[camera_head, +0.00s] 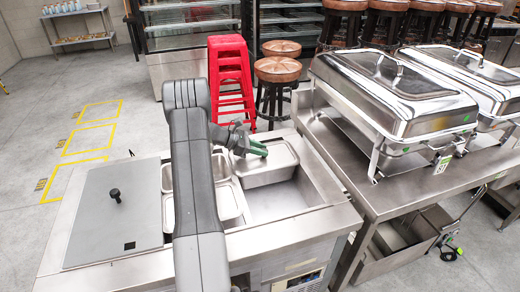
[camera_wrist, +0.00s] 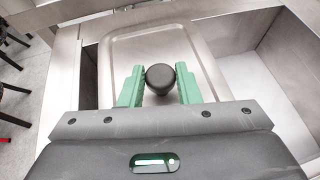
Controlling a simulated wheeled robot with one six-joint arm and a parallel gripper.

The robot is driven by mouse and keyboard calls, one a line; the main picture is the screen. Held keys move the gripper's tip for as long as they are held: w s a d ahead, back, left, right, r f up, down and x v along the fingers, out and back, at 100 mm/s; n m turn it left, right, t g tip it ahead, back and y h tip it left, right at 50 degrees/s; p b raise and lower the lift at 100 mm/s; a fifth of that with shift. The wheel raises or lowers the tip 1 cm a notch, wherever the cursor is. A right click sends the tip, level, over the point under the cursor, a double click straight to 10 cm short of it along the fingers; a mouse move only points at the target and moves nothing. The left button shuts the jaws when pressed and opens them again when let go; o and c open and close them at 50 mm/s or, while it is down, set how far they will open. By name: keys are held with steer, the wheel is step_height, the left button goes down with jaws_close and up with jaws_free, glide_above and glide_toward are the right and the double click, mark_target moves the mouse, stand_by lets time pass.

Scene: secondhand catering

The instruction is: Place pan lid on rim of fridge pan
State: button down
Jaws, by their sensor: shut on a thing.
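The pan lid is a rectangular steel plate with rounded corners (camera_wrist: 121,45) and a round black knob (camera_wrist: 160,78). My gripper (camera_wrist: 160,88) is shut on the knob, with a green finger on each side. In the head view my gripper (camera_head: 257,148) reaches over the lid (camera_head: 284,152). Below it is the steel fridge pan (camera_head: 270,174) at the back right of the counter well. The lid looks about level and close over the pan. I cannot tell whether it touches the rim all round; my gripper hides its near part.
An empty bay (camera_head: 275,203) lies in front of the pan. Open steel pans (camera_head: 225,195) stand to the left, partly behind my arm. A grey cover with a black knob (camera_head: 118,215) closes the counter's left side. Chafing dishes (camera_head: 395,95) stand on the right table.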

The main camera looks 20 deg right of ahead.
steer(key=c, duration=1.5)
jaws_free()
steer(key=shift+f, duration=0.15)
steer(key=o, duration=0.4)
steer(key=shift+o, duration=0.2)
steer(key=b+v, duration=0.2)
steer(key=v, duration=1)
steer(key=shift+s, duration=0.1)
steer(key=shift+o, duration=0.2)
